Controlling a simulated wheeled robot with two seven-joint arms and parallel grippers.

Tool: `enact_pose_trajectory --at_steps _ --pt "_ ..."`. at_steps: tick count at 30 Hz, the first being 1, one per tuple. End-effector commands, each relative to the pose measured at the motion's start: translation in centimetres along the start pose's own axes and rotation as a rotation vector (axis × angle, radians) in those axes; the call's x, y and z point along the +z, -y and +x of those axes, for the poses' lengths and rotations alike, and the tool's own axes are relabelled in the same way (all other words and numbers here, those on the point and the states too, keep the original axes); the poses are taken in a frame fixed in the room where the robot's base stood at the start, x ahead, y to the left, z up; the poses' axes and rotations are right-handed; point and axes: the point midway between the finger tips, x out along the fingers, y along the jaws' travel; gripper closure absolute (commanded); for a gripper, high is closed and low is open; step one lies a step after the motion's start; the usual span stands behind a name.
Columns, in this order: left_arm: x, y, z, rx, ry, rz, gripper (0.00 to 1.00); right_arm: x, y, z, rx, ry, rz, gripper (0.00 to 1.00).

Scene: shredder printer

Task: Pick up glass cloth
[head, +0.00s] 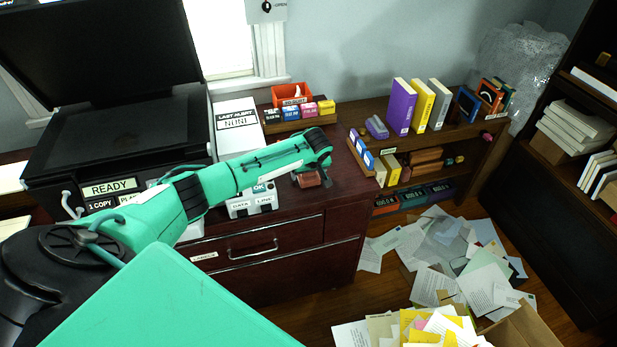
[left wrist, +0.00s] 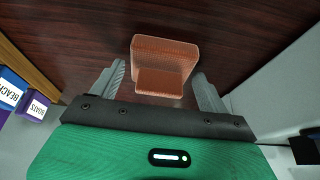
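The glass cloth, an orange-brown folded piece, lies on the dark wooden cabinet top. In the left wrist view the cloth (left wrist: 165,58) is ahead of my left gripper (left wrist: 160,82), with its near part between the two spread fingers. No grip on it shows. In the head view my left gripper (head: 312,180) points down over the cabinet's right end, and a bit of the cloth (head: 308,179) shows between the fingers, partly hidden by them. My right gripper is in neither view.
The black printer (head: 115,145) stands on the left of the cabinet. A white box with buttons (head: 250,203) is beside the left gripper. Small coloured boxes (head: 300,110) stand behind. A bookshelf (head: 430,125) is to the right, and papers (head: 450,265) litter the floor.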

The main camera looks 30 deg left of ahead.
Motion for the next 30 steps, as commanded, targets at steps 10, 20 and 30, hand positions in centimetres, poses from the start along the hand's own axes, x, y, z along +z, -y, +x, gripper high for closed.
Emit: enact_pose_trajectory --at_steps 10,20,30 --pt "0.0 0.0 0.0 0.0 0.0 0.0 0.59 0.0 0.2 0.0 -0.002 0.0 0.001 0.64" --pt "-0.6 0.0 -1.3 0.002 -0.001 -0.001 0.59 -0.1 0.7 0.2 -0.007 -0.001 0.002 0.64" --pt "-3.5 -0.1 -8.3 0.005 -0.003 -0.001 0.59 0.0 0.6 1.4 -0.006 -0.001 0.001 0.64"
